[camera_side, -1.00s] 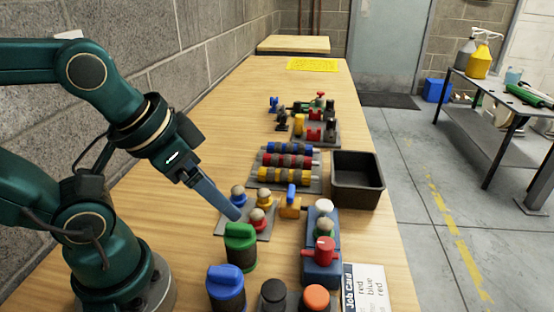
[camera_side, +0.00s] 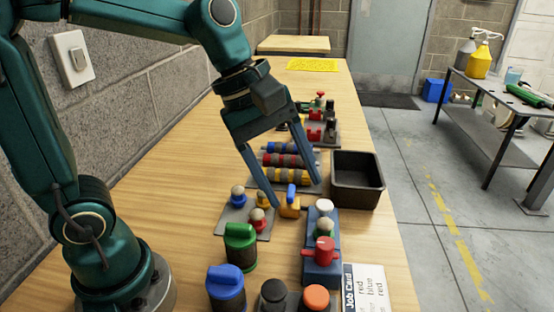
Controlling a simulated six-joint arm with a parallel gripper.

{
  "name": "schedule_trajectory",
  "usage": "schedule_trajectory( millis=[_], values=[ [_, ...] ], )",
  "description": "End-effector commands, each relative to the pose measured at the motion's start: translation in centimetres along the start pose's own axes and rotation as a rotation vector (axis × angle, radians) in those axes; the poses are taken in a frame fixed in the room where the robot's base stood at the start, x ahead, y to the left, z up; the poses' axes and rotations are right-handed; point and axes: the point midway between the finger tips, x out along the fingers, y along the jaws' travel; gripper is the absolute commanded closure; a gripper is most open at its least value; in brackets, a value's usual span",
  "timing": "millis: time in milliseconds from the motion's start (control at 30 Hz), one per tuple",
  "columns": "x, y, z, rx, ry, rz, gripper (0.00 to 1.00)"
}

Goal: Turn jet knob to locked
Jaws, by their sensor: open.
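My gripper (camera_side: 296,194) is open and empty, pointing down over the middle of the bench. In the picture its fingertips lie on either side of a yellow block with an upright blue lever (camera_side: 291,196); I cannot tell how far above it they are. A black round-topped piece (camera_side: 273,291) stands at the front edge of the view, partly cut off. It may be the jet knob, but no label or locked mark is legible. Other dark pieces farther back are partly hidden behind my gripper.
Green (camera_side: 240,246) and blue (camera_side: 226,287) handled knobs stand at the front, with an orange-topped piece (camera_side: 315,297). A blue base with a red knob (camera_side: 322,251) stands right. A dark open bin (camera_side: 357,182) sits near the right edge. A job card (camera_side: 367,290) lies in front.

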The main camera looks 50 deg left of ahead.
Motion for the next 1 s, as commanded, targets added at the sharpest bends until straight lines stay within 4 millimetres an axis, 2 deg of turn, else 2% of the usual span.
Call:
schedule_trajectory(
  millis=[133,300,533,1000],
  values=[
    [3.1,1.9,0.0,-0.232,-0.082,-0.087,0.33],
    [6.5,2.6,-0.2,-0.365,-0.133,-0.178,0.33],
    [9.1,1.7,-0.5,-0.390,-0.149,-0.257,0.33],
    [13.7,0.6,0.5,-0.388,-0.149,-0.262,0.33]
  ],
)
